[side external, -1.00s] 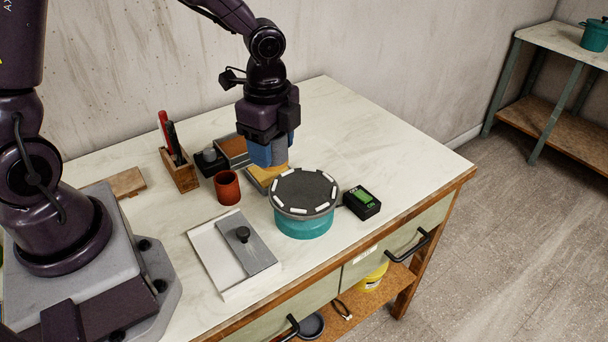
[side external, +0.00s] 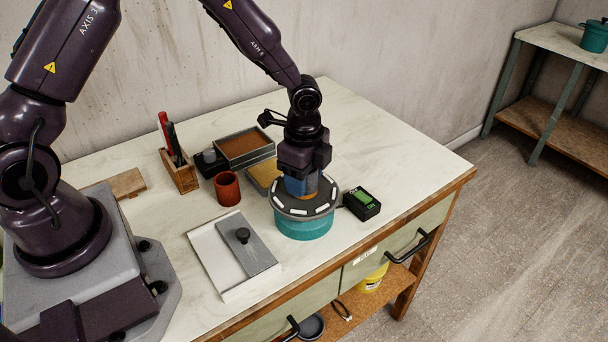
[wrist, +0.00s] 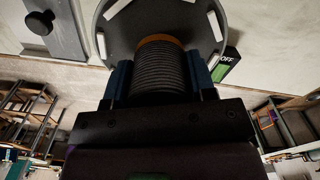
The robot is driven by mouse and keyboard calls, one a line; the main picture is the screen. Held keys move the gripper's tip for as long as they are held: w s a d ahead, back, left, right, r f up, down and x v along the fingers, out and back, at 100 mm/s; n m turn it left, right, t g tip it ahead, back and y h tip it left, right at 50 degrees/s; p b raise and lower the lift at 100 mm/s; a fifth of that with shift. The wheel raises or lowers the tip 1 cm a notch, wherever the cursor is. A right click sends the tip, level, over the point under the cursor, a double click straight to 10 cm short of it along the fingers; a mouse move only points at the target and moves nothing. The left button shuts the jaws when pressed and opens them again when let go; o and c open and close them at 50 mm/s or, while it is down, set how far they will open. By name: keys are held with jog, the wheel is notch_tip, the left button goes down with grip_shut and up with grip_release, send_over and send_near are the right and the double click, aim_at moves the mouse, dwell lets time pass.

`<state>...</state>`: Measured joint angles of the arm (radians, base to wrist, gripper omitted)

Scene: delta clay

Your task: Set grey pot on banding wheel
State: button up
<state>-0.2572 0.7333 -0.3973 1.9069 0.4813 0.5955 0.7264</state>
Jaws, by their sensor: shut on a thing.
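The grey pot (wrist: 158,68) shows in the wrist view as a ribbed dark grey cylinder with an orange-brown band at its far end. My gripper (wrist: 160,78) is shut on it, with a blue finger on each side. The banding wheel (side external: 302,223) has a teal base and a dark round top with white pads around its edge. In the side view my gripper (side external: 303,184) is over the wheel's top, and the pot is mostly hidden by the fingers. The wheel's top (wrist: 118,32) lies behind the pot in the wrist view. I cannot tell whether the pot touches it.
A black switch box (side external: 361,204) with a green switch stands close right of the wheel. A red-brown cup (side external: 227,189), a white tray (side external: 211,246) with a grey lid and a tool holder (side external: 181,174) stand left. The bench's back right is clear.

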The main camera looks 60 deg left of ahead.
jog(key=shift+f, duration=0.15)
jog(key=o, duration=0.9)
jog(key=shift+o, duration=0.2)
notch_tip(320, 180, up, 12)
jog(key=s+a+r+n+t, duration=0.1)
jog(key=s+r+n+t, duration=0.1)
jog(key=s+r+n, duration=0.4)
jog(key=s+a+r+n+t, duration=0.1)
jog(key=s+r+n+t, duration=0.2)
jog(key=s+r+n, duration=0.4)
jog(key=shift+s+a+r+n+t, duration=0.3)
jog(key=shift+s+r, duration=0.35)
jog(key=shift+s, duration=2.55)
